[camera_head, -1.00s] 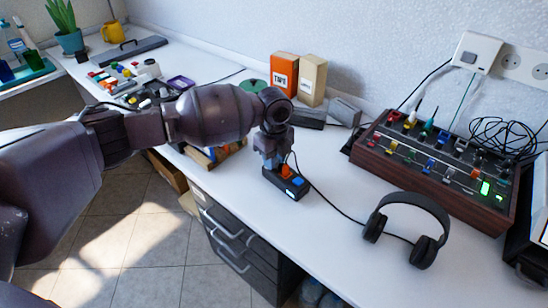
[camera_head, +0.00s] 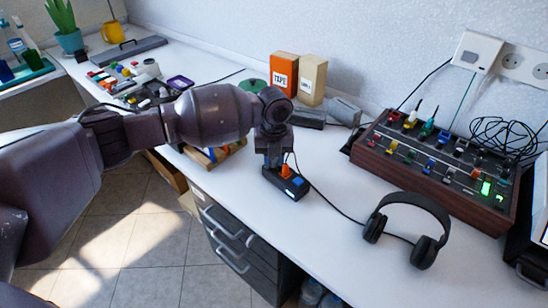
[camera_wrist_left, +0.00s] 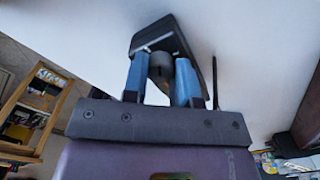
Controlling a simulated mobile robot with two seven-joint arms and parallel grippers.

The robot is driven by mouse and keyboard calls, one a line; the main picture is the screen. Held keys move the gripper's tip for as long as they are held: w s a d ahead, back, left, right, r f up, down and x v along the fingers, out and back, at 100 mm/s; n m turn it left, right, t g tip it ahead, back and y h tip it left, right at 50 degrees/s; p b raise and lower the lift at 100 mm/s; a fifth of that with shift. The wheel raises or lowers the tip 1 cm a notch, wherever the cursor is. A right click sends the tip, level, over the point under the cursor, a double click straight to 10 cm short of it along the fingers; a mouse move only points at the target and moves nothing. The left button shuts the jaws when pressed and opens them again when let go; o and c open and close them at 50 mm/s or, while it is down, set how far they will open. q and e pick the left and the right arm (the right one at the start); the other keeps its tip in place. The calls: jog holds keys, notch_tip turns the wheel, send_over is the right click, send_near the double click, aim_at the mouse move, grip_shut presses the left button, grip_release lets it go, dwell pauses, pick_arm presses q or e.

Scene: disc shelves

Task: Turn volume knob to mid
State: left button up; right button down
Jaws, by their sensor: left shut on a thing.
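A small black box (camera_head: 293,193) with a blue part on its top and a cable sits near the front edge of the white desk. An orange part (camera_head: 286,171) also shows on it. My left gripper (camera_head: 274,163) points down over the box's left end. In the left wrist view, the box (camera_wrist_left: 203,52) lies beyond the blue fingers of my left gripper (camera_wrist_left: 161,80). They are shut on a dark grey round knob (camera_wrist_left: 161,66), one finger on each side. In the head view the gripper hides the knob. Any mark on the knob is not readable. My right gripper is not in view.
Black headphones (camera_head: 414,208) lie right of the box, with the cable running between. A wood-sided mixer panel (camera_head: 440,165) stands behind them. A tape box (camera_head: 284,76) and a beige box (camera_head: 312,80) stand at the wall. Drawers (camera_head: 232,245) are below the desk edge.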

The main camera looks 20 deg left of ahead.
pick_arm(q)
jog(key=m+b, duration=0.1)
jog(key=m, duration=0.5)
jog(key=shift+f+m, duration=0.1)
jog(key=shift+m, duration=0.2)
jog(key=m, duration=0.3)
jog(key=shift+m+b, duration=0.3)
jog(key=shift+m, duration=0.9)
jog(key=o, duration=0.9)
jog(key=shift+o, duration=0.2)
jog(key=shift+r, duration=0.2)
